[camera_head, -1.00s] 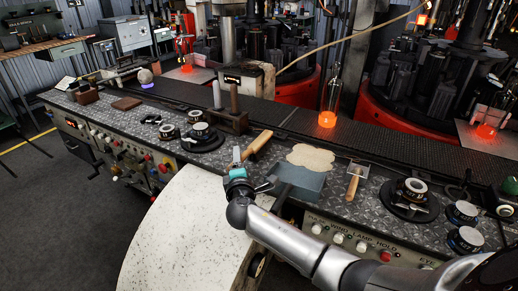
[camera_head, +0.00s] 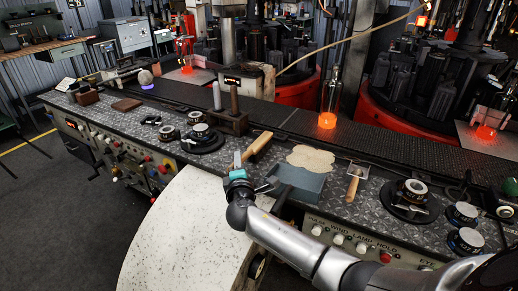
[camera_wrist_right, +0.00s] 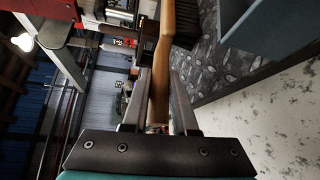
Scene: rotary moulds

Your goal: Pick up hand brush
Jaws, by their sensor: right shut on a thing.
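The hand brush (camera_head: 258,144) has a pale wooden handle and lies at the front edge of the metal-plated console, left of the blue-grey box. My right gripper (camera_head: 241,161) is at the near end of the handle. In the right wrist view, the wooden handle (camera_wrist_right: 163,72) runs between the two fingers of my right gripper (camera_wrist_right: 160,92), which is shut on it. Dark bristles (camera_wrist_right: 186,22) show at the far end, over the patterned plate. I cannot tell whether the brush still touches the console. My left gripper is not in view.
The blue-grey box (camera_head: 299,182) stands close to the right of the gripper, with a beige pad (camera_head: 311,158) behind it. A small wooden-handled scraper (camera_head: 354,184) lies further right. A wooden block with two posts (camera_head: 230,122) stands behind left. A speckled pale tabletop (camera_head: 180,235) is in front.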

